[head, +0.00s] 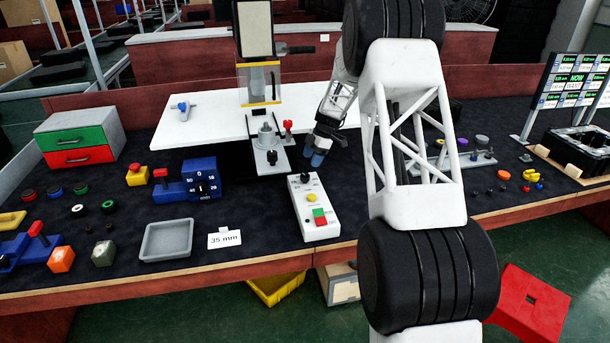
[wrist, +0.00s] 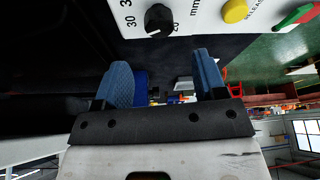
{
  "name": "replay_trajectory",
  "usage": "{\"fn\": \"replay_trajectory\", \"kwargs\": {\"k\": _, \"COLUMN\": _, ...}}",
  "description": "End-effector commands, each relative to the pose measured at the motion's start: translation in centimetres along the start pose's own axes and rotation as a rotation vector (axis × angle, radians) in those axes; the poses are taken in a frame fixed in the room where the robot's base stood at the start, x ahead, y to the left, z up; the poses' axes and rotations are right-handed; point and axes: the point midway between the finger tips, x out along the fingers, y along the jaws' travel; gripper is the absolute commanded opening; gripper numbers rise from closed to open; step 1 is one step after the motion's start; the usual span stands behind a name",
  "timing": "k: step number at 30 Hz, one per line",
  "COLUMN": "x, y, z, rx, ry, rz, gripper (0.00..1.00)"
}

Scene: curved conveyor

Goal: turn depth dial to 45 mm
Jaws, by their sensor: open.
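A white control box (head: 317,212) stands at the middle of the bench. It has a black dial (head: 305,179) at its far end, a yellow button (head: 311,198) and a green and red switch (head: 320,216). In the wrist view the black dial (wrist: 159,20) is at the top, with 20, 30 and "mm" printed around it; its exact setting is not readable. My gripper (head: 314,155) is open, with blue fingertips above and just beyond the dial. A card (head: 225,239) reads "35 mm".
A blue device (head: 172,191) with its own numbered dial stands left of the box. A grey tray (head: 167,239) lies in front of it. A press with a clear guard (head: 258,84) stands behind. Dark bench surface is clear around the control box.

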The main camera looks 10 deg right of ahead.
Motion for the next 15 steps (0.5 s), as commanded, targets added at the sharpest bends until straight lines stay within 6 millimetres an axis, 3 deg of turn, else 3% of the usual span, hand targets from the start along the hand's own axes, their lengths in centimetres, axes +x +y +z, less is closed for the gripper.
{"fn": "replay_trajectory", "kwargs": {"k": 8, "x": 1.5, "y": 0.0, "z": -0.1, "rx": 0.000, "ry": 0.001, "rz": -0.002, "gripper": 0.65}}
{"fn": "replay_trajectory", "kwargs": {"k": 15, "x": 4.3, "y": 0.0, "z": 0.0, "rx": 0.001, "ry": 0.001, "rz": -0.003, "gripper": 0.65}}
